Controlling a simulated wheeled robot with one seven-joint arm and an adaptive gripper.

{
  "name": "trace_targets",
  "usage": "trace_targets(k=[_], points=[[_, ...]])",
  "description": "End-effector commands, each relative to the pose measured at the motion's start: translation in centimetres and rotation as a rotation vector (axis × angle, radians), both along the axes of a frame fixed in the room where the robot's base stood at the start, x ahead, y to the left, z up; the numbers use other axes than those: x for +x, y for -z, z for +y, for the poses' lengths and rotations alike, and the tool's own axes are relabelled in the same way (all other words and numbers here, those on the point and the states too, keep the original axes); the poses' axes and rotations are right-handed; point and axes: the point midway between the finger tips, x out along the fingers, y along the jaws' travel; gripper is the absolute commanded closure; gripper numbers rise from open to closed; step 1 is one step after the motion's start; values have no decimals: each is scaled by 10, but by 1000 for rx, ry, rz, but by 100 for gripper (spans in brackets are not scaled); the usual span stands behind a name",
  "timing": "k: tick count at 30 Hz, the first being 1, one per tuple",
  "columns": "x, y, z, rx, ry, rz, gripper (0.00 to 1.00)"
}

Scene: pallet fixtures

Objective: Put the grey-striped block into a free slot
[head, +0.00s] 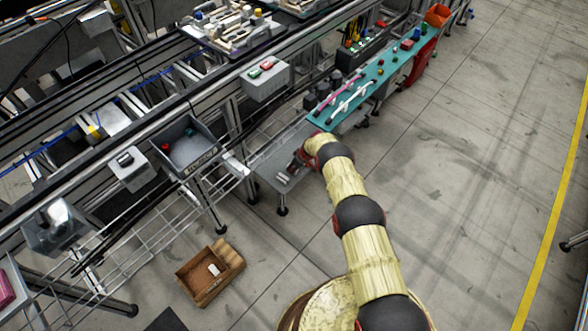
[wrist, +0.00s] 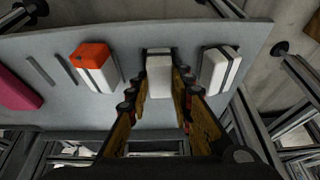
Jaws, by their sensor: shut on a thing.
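My gripper (wrist: 159,88) is shut on a white block with a grey band (wrist: 159,76), which stands between the fingers over the grey slotted plate (wrist: 130,20). I cannot tell whether its lower end sits in a slot or is clear of the plate. To its right is a white block with dark stripes (wrist: 221,68). To its left is a white block with an orange end (wrist: 94,66). Two narrow empty slots (wrist: 40,70) show farther left. In the head view, my gripper (head: 300,160) is over the low grey plate (head: 268,166), mostly hidden by my arm.
A magenta block (wrist: 16,90) lies at the plate's left end. In the head view, a grey bin (head: 188,150) is left of the plate, and a brown box (head: 207,286) is on the floor. A teal table (head: 385,72) stands behind.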

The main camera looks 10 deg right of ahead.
Motion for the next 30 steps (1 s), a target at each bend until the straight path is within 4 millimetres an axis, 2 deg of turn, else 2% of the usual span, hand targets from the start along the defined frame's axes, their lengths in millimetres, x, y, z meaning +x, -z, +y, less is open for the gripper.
trace_targets(k=[10, 11, 12, 20, 30], points=[[1, 1, 0, 0, 0, -2, 100], [1, 1, 0, 0, 0, -2, 77], [1, 1, 0, 0, 0, -2, 75], [1, 1, 0, 0, 0, -2, 60], [2, -1, 0, -1, 0, -3, 60]])
